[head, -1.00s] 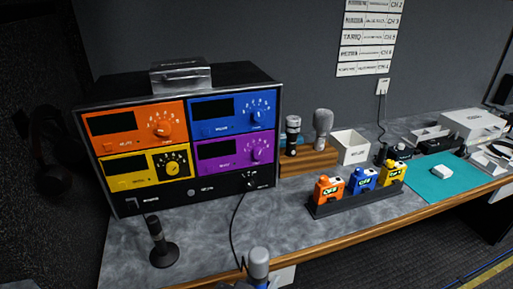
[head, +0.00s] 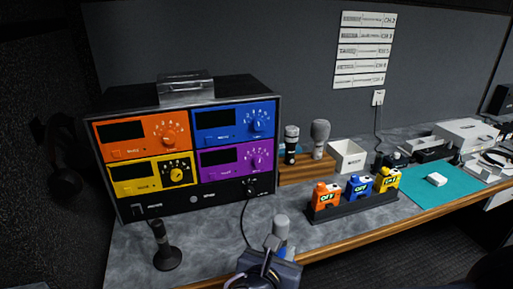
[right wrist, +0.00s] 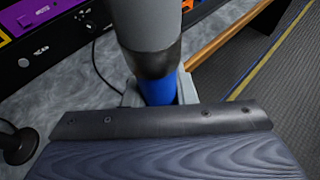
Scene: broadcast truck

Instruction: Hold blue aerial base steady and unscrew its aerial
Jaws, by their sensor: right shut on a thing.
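My right gripper (right wrist: 158,95) is shut on a blue-bodied upright cylinder (right wrist: 158,90). The cylinder has a dark band and a wide light-grey top. In the head view its grey head (head: 281,224) and my right gripper (head: 275,259) are at the desk's front edge, low in the picture. The cylinder's lower end is hidden by the gripper. A blue pack (head: 358,188) marked OFF stands in a dark tray between an orange and a yellow pack. I cannot tell any separate aerial on it. My left gripper is not in view.
A rack (head: 185,150) with orange, blue, yellow and purple panels stands on the left. A black stand (head: 165,250) is in front of it. Two microphones (head: 305,140), a white box (head: 347,156) and a teal mat (head: 435,185) are farther right. Grey desk is bare between.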

